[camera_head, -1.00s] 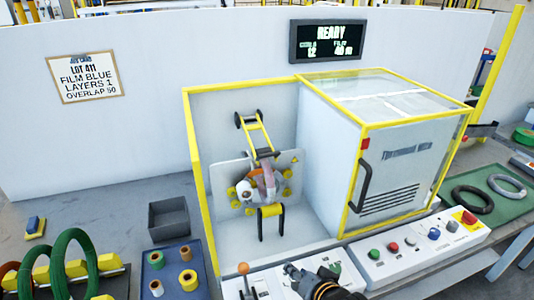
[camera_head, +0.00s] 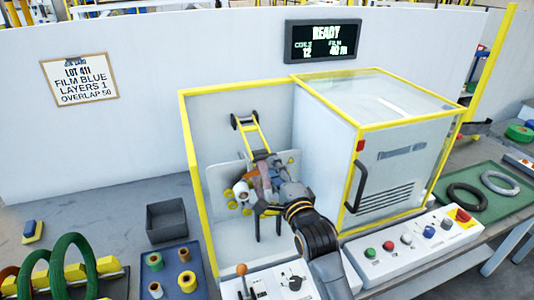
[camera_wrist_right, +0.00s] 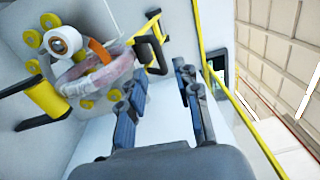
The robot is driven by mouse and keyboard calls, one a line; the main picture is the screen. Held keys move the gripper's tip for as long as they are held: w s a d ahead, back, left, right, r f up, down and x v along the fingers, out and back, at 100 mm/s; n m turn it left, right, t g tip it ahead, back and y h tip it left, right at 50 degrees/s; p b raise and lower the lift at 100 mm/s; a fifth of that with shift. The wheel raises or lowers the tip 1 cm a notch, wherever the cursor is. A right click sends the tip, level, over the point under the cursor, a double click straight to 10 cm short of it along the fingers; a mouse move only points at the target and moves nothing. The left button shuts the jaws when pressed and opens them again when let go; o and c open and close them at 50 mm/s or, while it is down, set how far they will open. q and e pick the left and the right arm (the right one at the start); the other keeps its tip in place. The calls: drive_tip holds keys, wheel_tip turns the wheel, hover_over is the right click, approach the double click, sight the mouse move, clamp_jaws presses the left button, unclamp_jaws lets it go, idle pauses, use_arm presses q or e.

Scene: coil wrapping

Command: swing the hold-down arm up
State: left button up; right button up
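A yellow arm with black ends (camera_head: 252,132) reaches up from the wrapping head inside the yellow-framed enclosure. I take it for the hold-down arm. In the right wrist view its yellow and black part (camera_wrist_right: 152,50) shows beyond the fingers, apart from them. The wrapping head carries a white roll (camera_wrist_right: 66,42), yellow rollers and a ring wrapped in clear film (camera_wrist_right: 100,72). A second yellow roller on black bars (camera_wrist_right: 46,97) is at the left there. My right gripper (camera_head: 268,190) is inside the enclosure in front of the head. Its fingers (camera_wrist_right: 162,95) are apart with nothing between them. My left gripper is not in view.
The enclosure's yellow frame (camera_head: 193,170) borders the opening on the left. A closed white cabinet (camera_head: 400,160) with a black handle stands to the right. A button panel (camera_head: 410,245) runs along the front. A grey bin (camera_head: 167,220) and blue spool tray (camera_head: 173,270) are left.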

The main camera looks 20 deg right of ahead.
sight(267, 156)
drive_tip(key=w+p, duration=0.1)
drive_tip(key=w, duration=0.5)
drive_tip(key=shift+w+a+r, duration=0.1)
drive_tip(key=shift+w, duration=0.2)
drive_tip(key=shift+c, duration=0.4)
clamp_jaws()
